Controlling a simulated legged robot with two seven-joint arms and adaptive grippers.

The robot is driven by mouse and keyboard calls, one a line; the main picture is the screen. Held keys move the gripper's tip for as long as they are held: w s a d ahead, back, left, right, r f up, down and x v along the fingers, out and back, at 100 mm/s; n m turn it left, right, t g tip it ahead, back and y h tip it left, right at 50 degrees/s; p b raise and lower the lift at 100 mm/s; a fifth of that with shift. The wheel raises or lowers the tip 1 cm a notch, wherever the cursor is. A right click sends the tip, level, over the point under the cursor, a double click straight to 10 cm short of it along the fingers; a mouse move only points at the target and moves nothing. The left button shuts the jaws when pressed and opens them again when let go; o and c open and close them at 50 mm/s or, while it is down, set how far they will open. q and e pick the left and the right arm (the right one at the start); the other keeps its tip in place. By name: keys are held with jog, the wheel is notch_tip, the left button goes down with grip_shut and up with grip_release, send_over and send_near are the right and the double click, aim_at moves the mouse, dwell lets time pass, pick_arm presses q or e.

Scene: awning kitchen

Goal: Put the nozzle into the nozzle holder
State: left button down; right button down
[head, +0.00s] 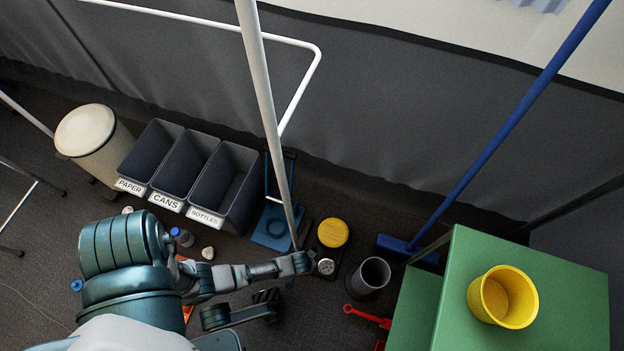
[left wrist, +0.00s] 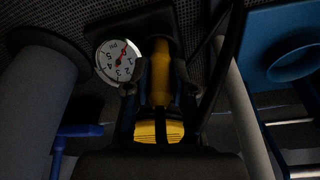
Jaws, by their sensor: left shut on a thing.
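In the left wrist view, my left gripper (left wrist: 160,103) is shut on a ribbed yellow-and-black piece (left wrist: 160,131), which looks like the nozzle. A longer yellow cylinder (left wrist: 160,72) lies just beyond the fingers, beside a white psi gauge (left wrist: 118,60). In the head view, my left gripper (head: 304,263) is low by the floor, left of a small round pale face (head: 326,266). A yellow disc (head: 333,233) is just behind it. The held piece is hidden in the head view. I cannot make out the nozzle holder for certain. My right gripper is not in view.
Bins labelled PAPER, CANS and BOTTLES (head: 230,185) stand behind on the left. A grey open cylinder (head: 370,275) stands right of my gripper. A pole (head: 265,100) rises close behind it. A yellow pot (head: 503,297) stands on a green table (head: 565,290) at right.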

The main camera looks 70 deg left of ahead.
pick_arm(q)
jog(key=shift+f, duration=0.65)
jog(key=shift+c, duration=2)
grip_release()
